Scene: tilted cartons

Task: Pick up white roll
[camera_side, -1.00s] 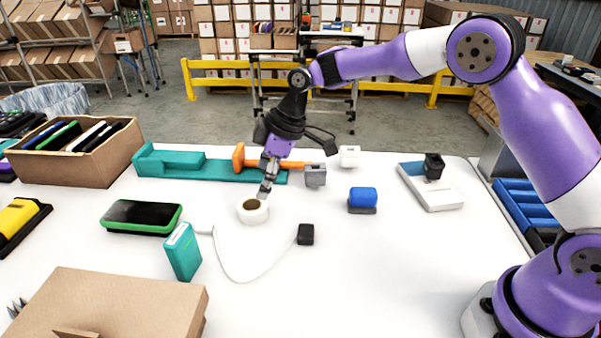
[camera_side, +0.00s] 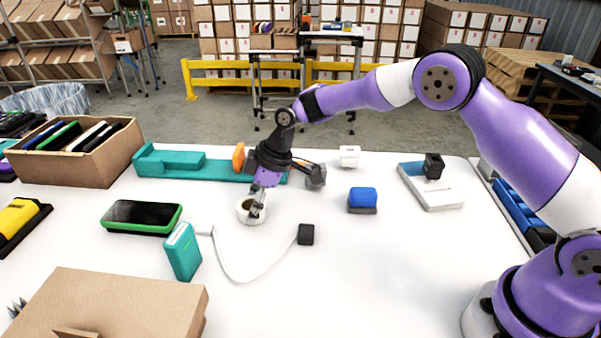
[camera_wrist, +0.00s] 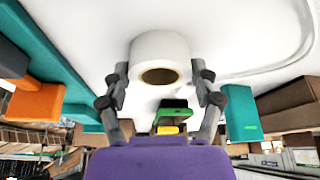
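The white roll (camera_side: 243,209) stands on the white table, with a brown hole in its top. In the wrist view the roll (camera_wrist: 160,47) is between the fingertips, at the top middle. My gripper (camera_side: 257,213) is low over the roll and hides part of it in the side view. In the wrist view my gripper (camera_wrist: 160,80) is open, one finger to each side of the roll. Small gaps seem to show between fingers and roll; contact is unclear.
A black-and-green device (camera_side: 142,216) and a teal box (camera_side: 183,251) are left of the roll. A white cable with a black plug (camera_side: 306,234) lies in front. A teal tray (camera_side: 165,163) and orange hammer are behind; a blue-and-grey block (camera_side: 362,199) is right.

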